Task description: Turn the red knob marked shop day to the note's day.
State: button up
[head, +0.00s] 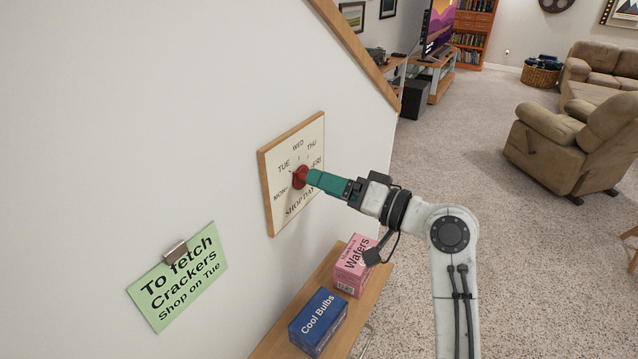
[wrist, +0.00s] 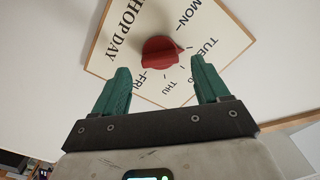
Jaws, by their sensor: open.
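The red knob (head: 300,177) sits at the middle of a cream dial board (head: 311,131) with a wooden edge on the wall, marked SHOP DAY. MON, TUE, WED, THU and FRI are arranged around it. The knob also shows in the wrist view (wrist: 160,52), its narrow end seemingly towards TUE; I cannot read its setting surely. My gripper (head: 312,178) points at the knob, its green fingers open and empty. In the wrist view my gripper (wrist: 159,68) has the knob ahead between its fingertips, with no clear contact. A green note (head: 180,277) reads "To fetch Crackers Shop on Tue".
A wooden shelf (head: 268,347) below the dial holds a blue Cool Bulbs box (head: 318,321) and a pink Wafers box (head: 355,265). A metal clip (head: 175,252) holds the note. Open carpet lies to the right, with an armchair (head: 570,145) beyond.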

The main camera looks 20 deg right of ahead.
jog(key=b+v, duration=0.1)
jog(key=v, duration=0.7)
jog(key=shift+f, duration=0.1)
jog(key=s+a+f+g+h, duration=0.1)
jog(key=s+f+g+h, duration=0.3)
jog(key=f, duration=0.7)
jog(key=s+a+f+g+h, duration=0.1)
jog(key=s+f+g, duration=0.35)
jog(key=f, duration=0.75)
jog(key=s+d+f+g+h, duration=0.1)
jog(key=s+f+h, duration=0.1)
jog(key=s, duration=0.5)
jog(key=s+d+f+n+g+h, duration=0.1)
jog(key=s+f+g+h, duration=0.1)
jog(key=s+f, duration=0.3)
jog(key=s+d+f+g+h, duration=0.1)
jog(key=s+f, duration=0.3)
jog(key=s, duration=0.5)
jog(key=shift+s+d+g+h, duration=0.25)
jog(key=shift+g+h, duration=0.15)
jog(key=shift+g, duration=0.15)
